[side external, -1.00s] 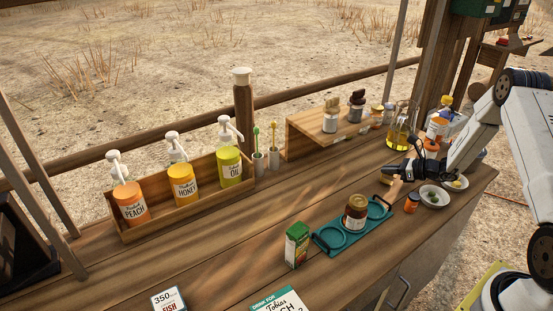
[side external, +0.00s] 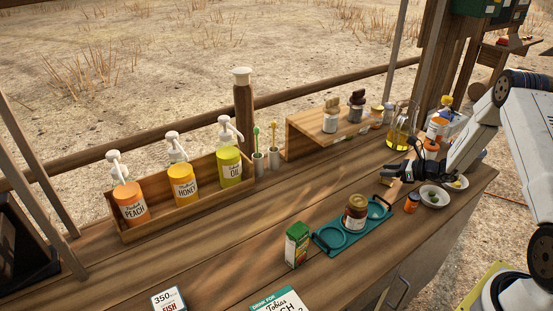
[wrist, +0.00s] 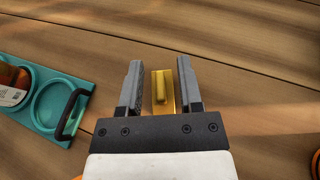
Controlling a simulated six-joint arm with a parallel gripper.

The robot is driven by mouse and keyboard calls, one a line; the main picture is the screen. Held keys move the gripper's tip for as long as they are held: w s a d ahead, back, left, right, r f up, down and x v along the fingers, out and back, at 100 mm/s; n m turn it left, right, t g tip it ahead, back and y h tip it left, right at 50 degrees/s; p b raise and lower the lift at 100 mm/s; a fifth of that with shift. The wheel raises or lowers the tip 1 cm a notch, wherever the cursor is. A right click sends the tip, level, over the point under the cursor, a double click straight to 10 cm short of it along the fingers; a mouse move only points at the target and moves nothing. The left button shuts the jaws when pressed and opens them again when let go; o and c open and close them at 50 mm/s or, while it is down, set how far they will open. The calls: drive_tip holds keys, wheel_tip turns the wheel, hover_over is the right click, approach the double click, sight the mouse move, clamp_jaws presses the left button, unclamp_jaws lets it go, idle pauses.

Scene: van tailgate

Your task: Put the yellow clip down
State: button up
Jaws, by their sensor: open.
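The yellow clip (wrist: 163,90) lies between the two fingers of my gripper (wrist: 160,85) in the wrist view, over the wooden counter. The fingers are open, with a gap on the clip's left side and a narrower one on its right. In the side view my gripper (side external: 386,173) is low over the counter, just behind the teal tray (side external: 330,251). The clip is too small there to make out clearly.
An orange-lidded jar (side external: 412,203) and a white bowl (side external: 434,197) stand near my gripper. A wooden riser (side external: 300,140) is behind. The left-middle counter (side external: 215,235) is clear.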

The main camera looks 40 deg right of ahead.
drive_tip(key=v, duration=1.2)
drive_tip(key=shift+a+r, duration=0.1)
drive_tip(key=shift+r, duration=0.1)
drive_tip(key=s+a+r+n+g+h, duration=0.1)
drive_tip(key=s+a+r+n+g, duration=0.1)
drive_tip(key=a+n, duration=0.8)
drive_tip(key=s+a+r+n+g+h, duration=0.2)
drive_tip(key=s+a+r+n+g, duration=0.1)
drive_tip(key=a+n, duration=0.7)
drive_tip(key=s+a+r+n+g+h, duration=0.2)
drive_tip(key=a+r+n+g, duration=0.2)
drive_tip(key=a+n, duration=0.7)
drive_tip(key=shift+s+g, duration=0.15)
drive_tip(key=shift+g, duration=0.35)
